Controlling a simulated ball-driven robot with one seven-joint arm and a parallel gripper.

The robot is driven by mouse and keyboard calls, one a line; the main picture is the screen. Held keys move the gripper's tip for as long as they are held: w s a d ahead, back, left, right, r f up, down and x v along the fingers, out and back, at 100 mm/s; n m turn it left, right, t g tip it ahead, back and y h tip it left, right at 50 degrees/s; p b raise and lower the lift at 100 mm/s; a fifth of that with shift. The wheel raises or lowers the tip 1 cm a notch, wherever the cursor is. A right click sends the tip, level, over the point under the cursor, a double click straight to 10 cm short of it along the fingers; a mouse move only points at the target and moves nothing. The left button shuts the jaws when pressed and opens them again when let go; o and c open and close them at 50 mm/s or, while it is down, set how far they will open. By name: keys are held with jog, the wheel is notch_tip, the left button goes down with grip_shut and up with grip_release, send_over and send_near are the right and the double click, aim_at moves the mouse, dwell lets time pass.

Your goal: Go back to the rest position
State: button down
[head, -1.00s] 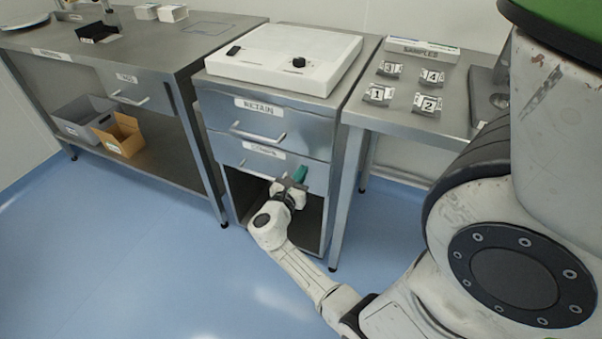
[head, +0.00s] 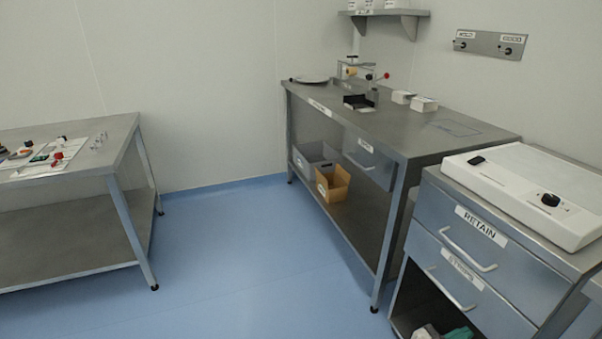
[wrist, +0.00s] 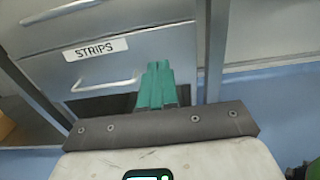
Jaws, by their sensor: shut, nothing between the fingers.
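My gripper shows in the wrist view (wrist: 157,70) with its teal fingers together and nothing between them. It points toward the front of the drawer labelled STRIPS (wrist: 140,62), which is shut. In the head view only a little of my gripper (head: 457,333) shows at the bottom edge, by the open space under the cabinet's two drawers. The upper one is the drawer labelled RETAIN (head: 470,240), also shut. Most of my arm is out of the head view. I cannot tell whether the fingers touch the cabinet.
A steel bench (head: 440,135) stands left of the cabinet, with a grey bin (head: 312,160) and an orange-brown bin (head: 333,184) on its shelf. Another table (head: 100,165) with small items is at the far left. Blue floor (head: 230,250) lies clear between them.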

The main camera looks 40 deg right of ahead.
jog(key=s+a+r+m+t+y+p, duration=0.1)
jog(key=a+r+m+y+p, duration=0.1)
jog(key=a+m+y, duration=0.3)
jog(key=s+a+r+m+t+y+p, duration=0.1)
jog(key=a+m+y+p, duration=0.3)
jog(key=a, duration=0.8)
jog(key=s+a+r+m+t+y+p, duration=0.2)
jog(key=s+a+m+t+y+p, duration=0.1)
jog(key=a+m+y, duration=0.3)
jog(key=a+y, duration=0.2)
jog(key=shift+a+r+m, duration=0.3)
jog(key=shift+a+m, duration=0.05)
jog(key=shift+m, duration=0.05)
